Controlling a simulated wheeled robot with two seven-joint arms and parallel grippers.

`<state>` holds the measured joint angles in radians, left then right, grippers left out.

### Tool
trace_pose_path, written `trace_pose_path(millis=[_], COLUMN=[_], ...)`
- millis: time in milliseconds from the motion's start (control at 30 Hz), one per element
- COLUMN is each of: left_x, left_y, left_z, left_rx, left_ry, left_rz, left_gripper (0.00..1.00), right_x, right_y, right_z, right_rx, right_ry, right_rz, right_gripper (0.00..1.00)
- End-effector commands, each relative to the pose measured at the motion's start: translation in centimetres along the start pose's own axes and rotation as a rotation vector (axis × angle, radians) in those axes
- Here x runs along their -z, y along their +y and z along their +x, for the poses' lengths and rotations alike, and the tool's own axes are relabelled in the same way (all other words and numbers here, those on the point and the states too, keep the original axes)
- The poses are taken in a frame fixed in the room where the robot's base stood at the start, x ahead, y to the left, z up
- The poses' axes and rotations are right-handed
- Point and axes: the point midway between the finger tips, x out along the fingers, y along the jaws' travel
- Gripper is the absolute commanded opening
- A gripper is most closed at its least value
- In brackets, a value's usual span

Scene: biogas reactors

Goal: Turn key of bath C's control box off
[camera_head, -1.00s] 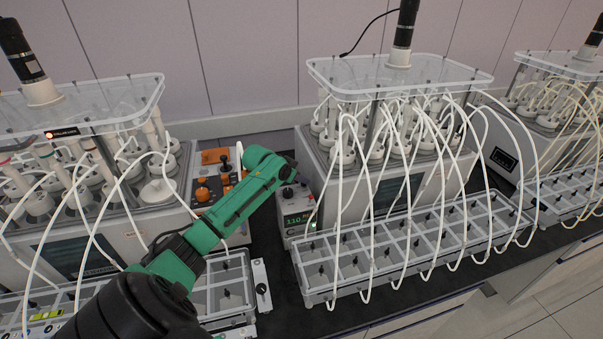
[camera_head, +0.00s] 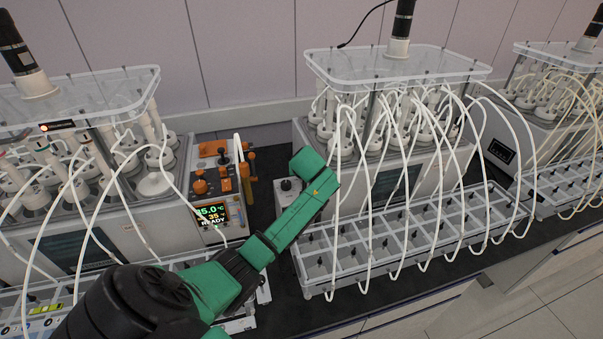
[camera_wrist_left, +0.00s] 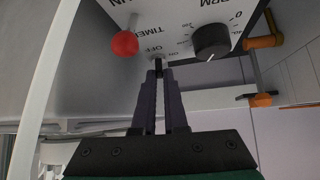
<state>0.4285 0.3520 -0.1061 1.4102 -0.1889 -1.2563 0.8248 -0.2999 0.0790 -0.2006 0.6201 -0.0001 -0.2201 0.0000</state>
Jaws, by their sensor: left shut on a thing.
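In the left wrist view the control box panel (camera_wrist_left: 172,14) appears upside down, with OFF and TIMER labels, a red round knob (camera_wrist_left: 125,43) and a black dial (camera_wrist_left: 211,41). My left gripper (camera_wrist_left: 158,73) is shut on the small metal key (camera_wrist_left: 158,62) at the OFF label. The tips cover much of the key, so its exact angle is hard to tell. In the head view my green arm crosses in front of the control box (camera_head: 283,197) beside the middle bath (camera_head: 430,185), hiding its display and my gripper. My right gripper is not in view.
White tubes loop over the clear tray (camera_head: 350,262) right of my arm. Another bath stands at the far right.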

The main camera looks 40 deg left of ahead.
Motion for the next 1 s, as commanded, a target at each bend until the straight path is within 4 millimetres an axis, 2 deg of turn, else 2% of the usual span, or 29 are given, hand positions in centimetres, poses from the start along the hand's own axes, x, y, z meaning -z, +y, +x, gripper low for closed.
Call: trace_pose_path(millis=[700, 800, 1000], left_x=[0.01, 0.01, 0.00], left_y=[0.09, 0.09, 0.06], left_z=[0.01, 0.01, 0.02], left_rx=[0.063, 0.063, 0.063], left_ry=[0.000, -0.001, -0.001], left_rz=[-0.063, -0.063, -0.063], left_gripper=[0.00, 0.40, 0.40], right_x=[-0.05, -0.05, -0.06], right_y=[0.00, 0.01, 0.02], right_z=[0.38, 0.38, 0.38], right_rx=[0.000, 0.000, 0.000], right_ry=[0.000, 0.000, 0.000], right_rz=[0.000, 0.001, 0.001], right_gripper=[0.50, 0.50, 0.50])
